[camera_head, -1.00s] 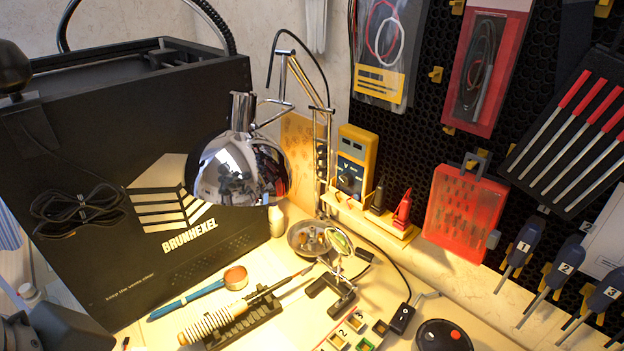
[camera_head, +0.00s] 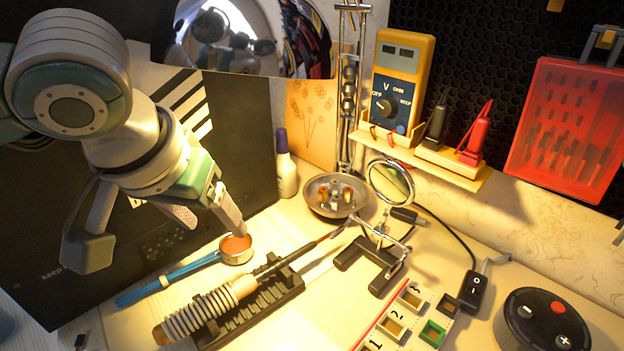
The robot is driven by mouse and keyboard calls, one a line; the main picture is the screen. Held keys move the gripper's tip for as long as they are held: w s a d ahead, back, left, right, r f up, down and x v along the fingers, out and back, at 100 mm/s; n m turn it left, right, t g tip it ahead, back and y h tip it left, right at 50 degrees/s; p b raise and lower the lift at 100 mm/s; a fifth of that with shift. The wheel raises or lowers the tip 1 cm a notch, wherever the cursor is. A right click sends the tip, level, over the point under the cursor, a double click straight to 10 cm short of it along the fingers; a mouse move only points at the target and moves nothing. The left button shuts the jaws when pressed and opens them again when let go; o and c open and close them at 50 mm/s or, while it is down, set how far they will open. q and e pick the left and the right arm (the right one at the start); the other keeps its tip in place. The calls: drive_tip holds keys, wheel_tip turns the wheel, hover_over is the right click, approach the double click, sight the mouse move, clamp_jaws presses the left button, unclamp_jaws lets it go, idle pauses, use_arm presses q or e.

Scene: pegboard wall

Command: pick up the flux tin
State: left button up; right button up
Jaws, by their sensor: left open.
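My left gripper (camera_head: 165,244) comes in from the upper left and is open and empty. Its right fingertip is just above the tin in the picture and slightly overlaps its rim; I cannot tell whether they touch. My right gripper is not in view.
A soldering iron in its ribbed holder (camera_head: 208,306) lies close in front of the tin. A metal dish (camera_head: 323,205), a white bottle (camera_head: 287,178) and a magnifier stand (camera_head: 371,262) are to the right. The black case (camera_head: 255,150) is behind.

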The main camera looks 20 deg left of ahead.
sight(237, 245)
use_arm(q)
drive_tip(key=b+x, duration=0.1)
drive_tip(key=x, duration=0.2)
drive_tip(key=shift+w+f, duration=0.15)
drive_tip(key=shift+f, duration=0.15)
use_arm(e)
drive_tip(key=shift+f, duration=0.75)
use_arm(q)
drive_tip(key=b+x, duration=0.2)
drive_tip(key=x, duration=0.3)
drive_tip(key=shift+w+a, duration=0.1)
drive_tip(key=shift+w, duration=0.2)
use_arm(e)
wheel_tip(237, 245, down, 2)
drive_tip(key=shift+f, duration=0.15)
use_arm(q)
drive_tip(key=c, duration=1.1)
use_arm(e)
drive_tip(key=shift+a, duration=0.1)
